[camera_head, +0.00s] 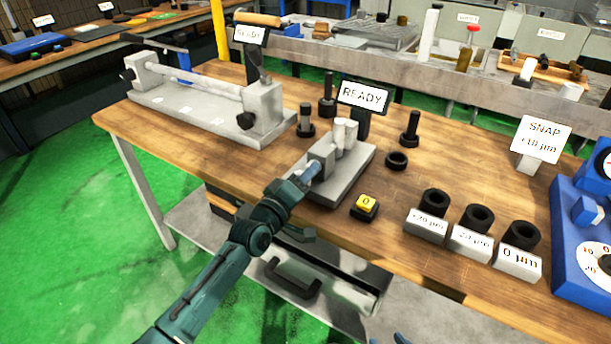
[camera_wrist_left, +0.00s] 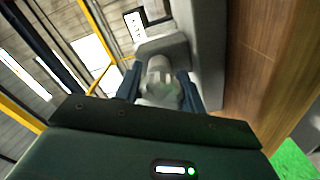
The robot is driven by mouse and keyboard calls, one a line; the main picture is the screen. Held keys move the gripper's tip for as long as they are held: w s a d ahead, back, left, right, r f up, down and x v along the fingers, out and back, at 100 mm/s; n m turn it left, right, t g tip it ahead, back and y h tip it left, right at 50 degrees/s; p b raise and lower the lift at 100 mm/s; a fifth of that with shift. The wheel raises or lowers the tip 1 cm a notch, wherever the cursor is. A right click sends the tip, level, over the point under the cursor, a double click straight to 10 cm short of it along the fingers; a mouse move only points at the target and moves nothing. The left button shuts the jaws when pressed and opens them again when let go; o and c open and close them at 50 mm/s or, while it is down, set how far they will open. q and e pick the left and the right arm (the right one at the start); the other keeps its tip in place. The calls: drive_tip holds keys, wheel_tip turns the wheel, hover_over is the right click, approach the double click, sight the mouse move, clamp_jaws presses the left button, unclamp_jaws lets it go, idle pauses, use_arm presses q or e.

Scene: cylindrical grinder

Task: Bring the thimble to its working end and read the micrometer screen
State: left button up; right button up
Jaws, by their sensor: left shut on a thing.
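The micrometer (camera_head: 322,154) sits on a grey base plate (camera_head: 352,181) near the table's front edge. Its small screen (camera_head: 362,96) stands behind it and reads READY. My left gripper (camera_head: 305,174) is shut on the thimble at the micrometer's near end. In the left wrist view, the thimble (camera_wrist_left: 160,92) is a pale ribbed cylinder between the two dark fingers (camera_wrist_left: 160,90), in line with the grey frame. The fingers hide part of its sides. Small dark blue tips, possibly my right gripper (camera_head: 400,339), just enter at the bottom edge; their opening cannot be made out.
A yellow button (camera_head: 366,203) is right of the base plate. Black rings on labelled blocks (camera_head: 470,242) and a SNAP sign (camera_head: 541,140) stand further right. Black plug gauges (camera_head: 410,129) and a loose ring (camera_head: 397,160) are nearby. A long grey fixture (camera_head: 200,100) is behind left.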

use_arm(q)
drive_tip(key=m, duration=0.4)
drive_tip(key=shift+m+p, duration=0.3)
drive_tip(key=shift+p, duration=0.1)
drive_tip(key=shift+a+f+m+p, duration=0.1)
drive_tip(key=shift+m+p, duration=0.25)
drive_tip(key=shift+m, duration=1.45)
drive_tip(key=o, duration=1)
drive_tip(key=v, duration=1.3)
drive_tip(key=shift+s, duration=0.1)
